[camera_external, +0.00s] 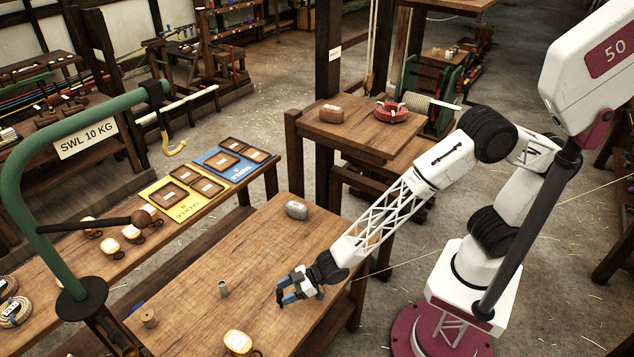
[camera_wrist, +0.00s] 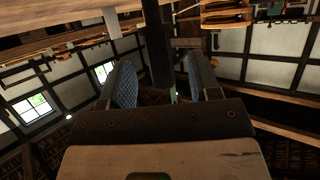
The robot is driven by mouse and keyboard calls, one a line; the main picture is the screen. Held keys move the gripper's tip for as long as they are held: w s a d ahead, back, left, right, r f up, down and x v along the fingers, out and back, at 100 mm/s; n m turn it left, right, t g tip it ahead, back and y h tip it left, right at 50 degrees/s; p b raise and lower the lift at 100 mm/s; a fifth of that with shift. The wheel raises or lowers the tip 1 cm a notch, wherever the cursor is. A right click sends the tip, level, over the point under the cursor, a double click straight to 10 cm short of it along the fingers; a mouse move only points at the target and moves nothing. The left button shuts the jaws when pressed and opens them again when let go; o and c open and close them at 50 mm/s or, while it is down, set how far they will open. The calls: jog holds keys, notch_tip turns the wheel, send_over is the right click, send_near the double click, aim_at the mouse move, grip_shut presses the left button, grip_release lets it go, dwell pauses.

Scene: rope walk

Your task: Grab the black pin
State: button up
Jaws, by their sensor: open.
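My gripper (camera_external: 283,293) is low over the right side of the front wooden table, with its blue-padded fingers pointing left. In the wrist view, my gripper (camera_wrist: 162,80) has its two fingers well apart. A dark upright bar, which looks like the black pin (camera_wrist: 157,45), shows between them. I see no contact between it and either finger, and its depth is unclear. In the external view a small dark piece shows at the fingertips, too small to tell apart from the gripper.
A green hooked stand (camera_external: 18,190) rises at left. Yellow (camera_external: 160,208) and blue (camera_external: 213,158) trays lie behind.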

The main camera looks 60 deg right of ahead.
jog(key=shift+x, duration=0.8)
jog(key=shift+c, duration=0.5)
jog(key=shift+r, duration=0.1)
grip_shut()
